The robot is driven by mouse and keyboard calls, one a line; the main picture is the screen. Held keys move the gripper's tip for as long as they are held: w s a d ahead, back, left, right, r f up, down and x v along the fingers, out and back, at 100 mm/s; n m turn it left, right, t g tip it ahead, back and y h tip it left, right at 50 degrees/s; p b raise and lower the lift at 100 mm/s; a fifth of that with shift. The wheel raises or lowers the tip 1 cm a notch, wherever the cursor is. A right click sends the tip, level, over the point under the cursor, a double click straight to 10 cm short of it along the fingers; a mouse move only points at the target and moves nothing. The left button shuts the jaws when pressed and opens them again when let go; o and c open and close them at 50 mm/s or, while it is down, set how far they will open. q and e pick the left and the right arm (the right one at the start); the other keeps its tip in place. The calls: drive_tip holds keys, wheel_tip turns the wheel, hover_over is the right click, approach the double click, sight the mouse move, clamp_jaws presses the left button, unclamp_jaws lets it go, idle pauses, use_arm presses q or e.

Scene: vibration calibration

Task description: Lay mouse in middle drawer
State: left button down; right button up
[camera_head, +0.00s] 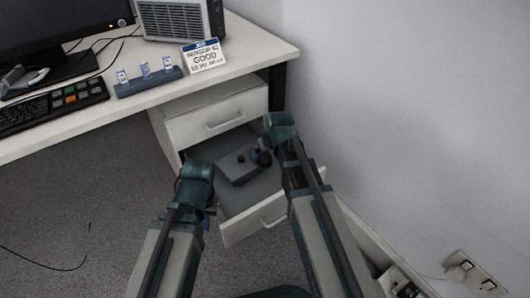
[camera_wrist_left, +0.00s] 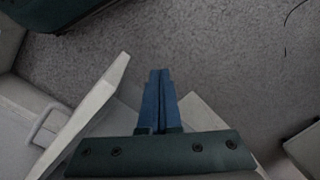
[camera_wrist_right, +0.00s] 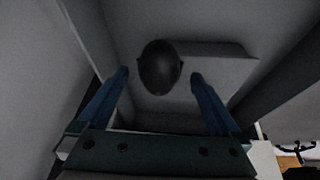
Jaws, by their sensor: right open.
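The mouse (camera_wrist_right: 160,67) is a dark oval in the right wrist view, just beyond and between the fingertips of my right gripper (camera_wrist_right: 160,78). It lies over or against one end of a grey box in the open drawer; exact contact is unclear. My right gripper is open. In the head view a dark rounded shape by the right wrist looks like the mouse (camera_head: 263,158). The open drawer (camera_head: 268,216) is below a closed top drawer (camera_head: 215,115). My left gripper (camera_wrist_left: 158,75) is shut and empty, beside the drawer front (camera_wrist_left: 88,112).
The grey box (camera_head: 234,168) with dark knobs takes up part of the drawer. The desk (camera_head: 150,105) above carries a keyboard (camera_head: 50,105), monitor and sign (camera_head: 204,56). A wall (camera_head: 400,110) stands close on the right.

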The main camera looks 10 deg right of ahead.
drive_tip(key=a+p+v, duration=0.1)
drive_tip(key=p+v, duration=0.7)
drive_tip(key=v, duration=0.2)
drive_tip(key=s+a+g, duration=0.1)
drive_tip(key=s+a, duration=0.2)
drive_tip(key=s, duration=0.2)
drive_tip(key=s+a+f+g+h, duration=0.1)
drive_tip(key=s+a+g, duration=0.1)
drive_tip(key=s+a, duration=0.2)
drive_tip(key=s+a+f+g+h, duration=0.1)
drive_tip(key=s+a, duration=0.3)
drive_tip(key=s, duration=0.4)
drive_tip(key=shift+s+n+g, duration=0.2)
drive_tip(key=shift+n+g, duration=0.1)
drive_tip(key=shift+g, duration=0.1)
drive_tip(key=shift+r, duration=0.2)
wheel_tip(320, 180, up, 34)
drive_tip(key=p, duration=3.4)
